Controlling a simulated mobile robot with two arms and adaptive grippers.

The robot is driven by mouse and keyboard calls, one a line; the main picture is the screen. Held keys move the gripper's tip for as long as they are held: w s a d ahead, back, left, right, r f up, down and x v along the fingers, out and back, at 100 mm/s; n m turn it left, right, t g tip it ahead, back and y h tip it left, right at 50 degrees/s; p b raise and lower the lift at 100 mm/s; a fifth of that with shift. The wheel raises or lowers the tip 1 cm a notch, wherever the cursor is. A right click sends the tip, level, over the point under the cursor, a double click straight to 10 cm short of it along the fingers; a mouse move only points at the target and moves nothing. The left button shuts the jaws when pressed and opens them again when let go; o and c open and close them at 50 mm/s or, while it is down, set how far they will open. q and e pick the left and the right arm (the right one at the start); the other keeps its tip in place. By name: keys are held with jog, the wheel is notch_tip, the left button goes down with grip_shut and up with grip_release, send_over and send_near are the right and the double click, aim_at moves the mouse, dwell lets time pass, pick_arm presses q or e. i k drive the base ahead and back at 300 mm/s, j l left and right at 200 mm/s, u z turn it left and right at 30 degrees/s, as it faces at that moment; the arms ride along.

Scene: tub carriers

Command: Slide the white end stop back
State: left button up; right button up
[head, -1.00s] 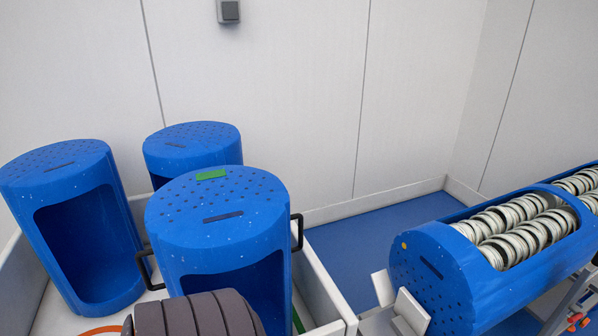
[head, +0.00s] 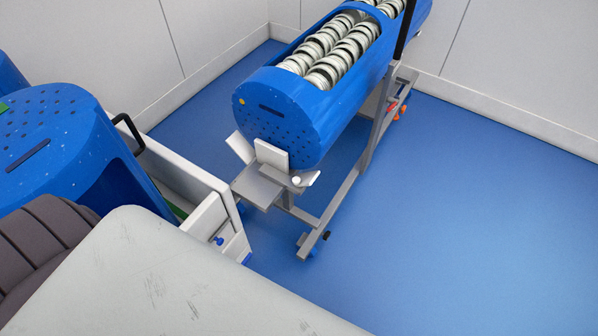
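The white end stop (head: 272,156) appears as a small upright plate against the near end face of a blue tub (head: 262,125). The tub lies on its side on a grey trolley (head: 345,190), with its long opening facing up and rows of pale ring-shaped pieces (head: 335,50) inside. An orange-yellow dot marks its perforated end. A grey plate (head: 257,188) juts out in front. Neither of my grippers is in view.
A white-walled cart (head: 205,215) with upright blue tubs (head: 60,135) stands at the left, close to the trolley's near end. A black handle (head: 131,133) sticks out there. The blue floor (head: 470,220) right of the trolley is clear.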

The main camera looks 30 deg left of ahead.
aim_at(274, 161)
jog(key=i+u, duration=0.1)
jog(key=u, duration=0.25)
jog(key=i+u, duration=0.1)
jog(key=u, duration=0.3)
jog(key=i+l+u, duration=0.1)
jog(key=u, duration=0.25)
